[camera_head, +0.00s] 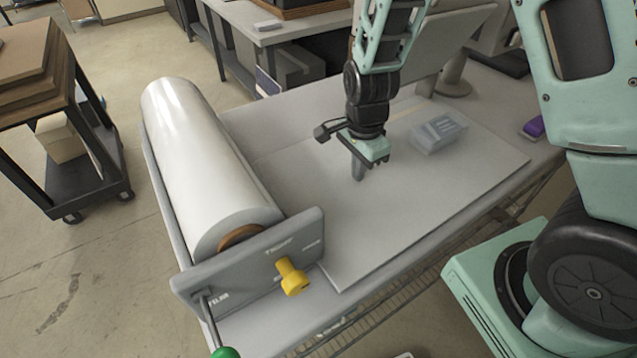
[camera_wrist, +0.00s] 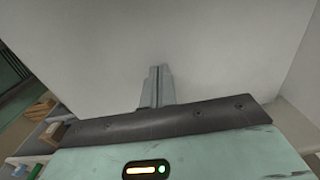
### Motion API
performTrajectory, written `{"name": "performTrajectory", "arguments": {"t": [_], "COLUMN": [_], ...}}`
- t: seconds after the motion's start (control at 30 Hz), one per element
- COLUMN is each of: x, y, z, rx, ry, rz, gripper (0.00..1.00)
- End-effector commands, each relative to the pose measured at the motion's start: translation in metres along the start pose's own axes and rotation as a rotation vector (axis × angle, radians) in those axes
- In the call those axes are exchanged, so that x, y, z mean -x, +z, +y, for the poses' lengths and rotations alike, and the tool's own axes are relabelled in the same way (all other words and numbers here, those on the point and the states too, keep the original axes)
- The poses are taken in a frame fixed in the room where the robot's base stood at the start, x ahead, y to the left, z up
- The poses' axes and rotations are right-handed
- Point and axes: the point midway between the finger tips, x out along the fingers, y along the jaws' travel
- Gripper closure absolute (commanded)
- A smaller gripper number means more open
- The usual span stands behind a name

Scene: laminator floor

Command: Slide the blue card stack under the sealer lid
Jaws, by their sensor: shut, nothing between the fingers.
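A small pale blue-grey stack (camera_head: 438,132), which looks like the card stack, lies on the pale flat plate (camera_head: 450,190) on the bench. My gripper (camera_head: 358,178) is shut and empty, pointing down over the plate to the left of the stack and apart from it. Its closed fingers (camera_wrist: 157,72) also show in the wrist view against a plain pale surface; the stack is not visible there. A pale tilted panel (camera_head: 440,45) stands behind my arm at the back of the bench. It may be the sealer lid; my arm covers part of it.
A large white film roll (camera_head: 200,165) lies along the bench's left side, behind a grey end panel with a yellow knob (camera_head: 291,277) and a green-handled lever (camera_head: 225,352). A purple item (camera_head: 533,127) sits at the right edge. The plate's front is clear.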

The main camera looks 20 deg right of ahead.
Motion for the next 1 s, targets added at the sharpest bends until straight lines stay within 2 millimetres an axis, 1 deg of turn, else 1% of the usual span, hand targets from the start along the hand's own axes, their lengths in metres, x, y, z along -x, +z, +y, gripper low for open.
{"name": "performTrajectory", "arguments": {"t": [0.03, 0.3, 0.37, 0.5, 0.6, 0.7, 0.9, 1.0], "x": [0.001, 0.001, -0.004, -0.003, -0.002, -0.001, 0.001, 0.008], "y": [0.011, 0.061, 0.071, 0.087, 0.095, 0.098, 0.100, 0.100], "z": [0.000, 0.001, 0.000, 0.001, 0.000, 0.000, 0.000, 0.000], "rx": [0.007, 0.007, 0.007, 0.005, 0.004, 0.001, 0.000, 0.000], "ry": [0.001, 0.000, -0.002, -0.001, -0.001, -0.001, 0.000, 0.000], "rz": [0.000, 0.000, 0.000, 0.000, 0.000, 0.000, 0.000, 0.000], "gripper": [1.00, 1.00, 1.00, 1.00, 1.00, 1.00, 1.00, 1.00]}}
